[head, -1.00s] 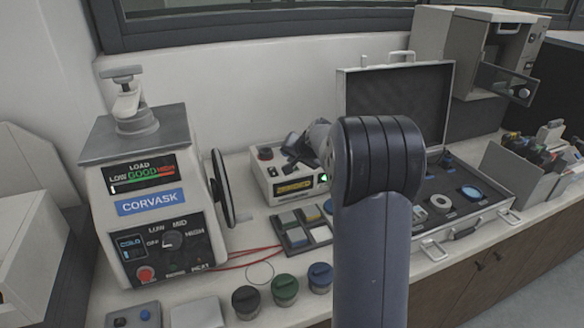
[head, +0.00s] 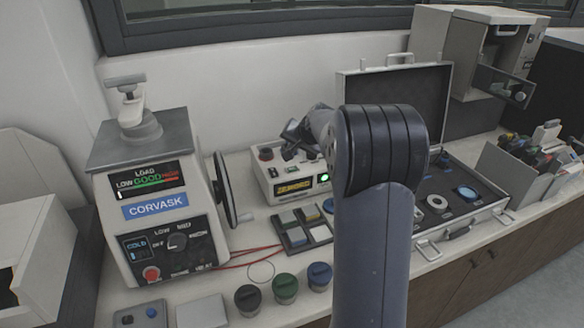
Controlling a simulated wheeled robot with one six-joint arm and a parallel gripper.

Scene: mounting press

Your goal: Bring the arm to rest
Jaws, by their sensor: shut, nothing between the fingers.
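My arm rises through the middle of the head view, with its large dark joint (head: 384,148) in front of the open case. Its far end reaches back and left behind that joint. My gripper (head: 291,146) shows there as a small dark shape, shut and empty, over the back of a small beige box with a lit display (head: 294,187). The joint hides part of the gripper's link and part of the case. I cannot tell how far the fingers are above the box.
A Corvask press (head: 155,205) with a side handwheel (head: 226,188) stands left. Coloured tiles in a tray (head: 302,229) and dark, green and blue-lidded jars (head: 285,287) are in front. The open case (head: 478,225) is right, near a cabinet (head: 497,47) and bins (head: 510,175).

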